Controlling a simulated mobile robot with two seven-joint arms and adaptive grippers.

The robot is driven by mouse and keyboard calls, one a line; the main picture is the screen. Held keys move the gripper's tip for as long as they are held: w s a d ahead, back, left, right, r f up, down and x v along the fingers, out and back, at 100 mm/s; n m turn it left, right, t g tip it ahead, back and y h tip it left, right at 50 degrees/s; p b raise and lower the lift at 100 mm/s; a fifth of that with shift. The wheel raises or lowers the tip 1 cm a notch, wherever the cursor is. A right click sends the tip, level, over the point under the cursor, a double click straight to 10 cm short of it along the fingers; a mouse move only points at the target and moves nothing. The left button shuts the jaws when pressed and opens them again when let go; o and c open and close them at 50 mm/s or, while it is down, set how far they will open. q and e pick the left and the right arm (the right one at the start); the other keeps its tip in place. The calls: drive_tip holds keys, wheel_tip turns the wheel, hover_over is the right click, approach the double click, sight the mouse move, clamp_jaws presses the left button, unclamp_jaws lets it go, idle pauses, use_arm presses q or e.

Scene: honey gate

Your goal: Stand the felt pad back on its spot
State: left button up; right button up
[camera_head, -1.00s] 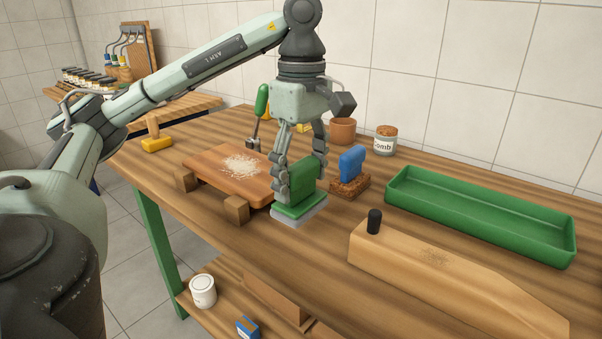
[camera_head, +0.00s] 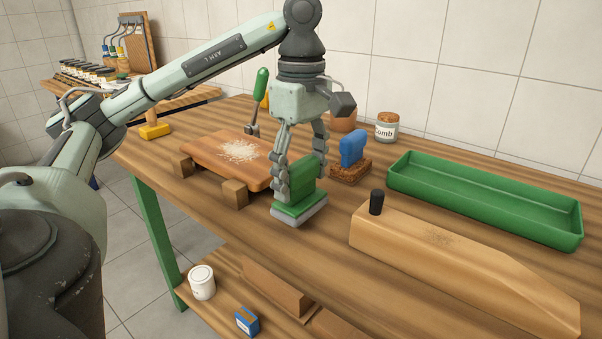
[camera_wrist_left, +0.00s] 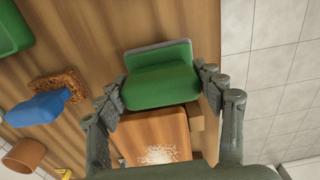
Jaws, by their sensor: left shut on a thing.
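The felt pad (camera_head: 300,208) is a green block with an upright green grip and a grey felt layer underneath. My left gripper (camera_head: 301,182) points down and is shut on the pad's green grip, one finger at each end. The pad is level, at or just above the table near its front edge; I cannot tell if it touches. The left wrist view shows the pad (camera_wrist_left: 160,85) between the fingers, with the grey felt along its far edge. No marked spot for it can be made out. My right gripper is not in view.
A wooden board (camera_head: 225,158) with pale crumbs lies left of the pad. A blue-handled brush (camera_head: 352,150) stands behind it to the right. A long wooden block (camera_head: 450,258) with a black knob and a green tray (camera_head: 480,205) are at right. A jar (camera_head: 387,127) stands at the back.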

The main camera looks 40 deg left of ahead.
use_arm(q)
drive_tip(key=shift+f+b, duration=0.9)
drive_tip(key=shift+f, duration=0.1)
idle(0.6)
drive_tip(key=o, duration=1.5)
drive_tip(key=shift+o, duration=0.2)
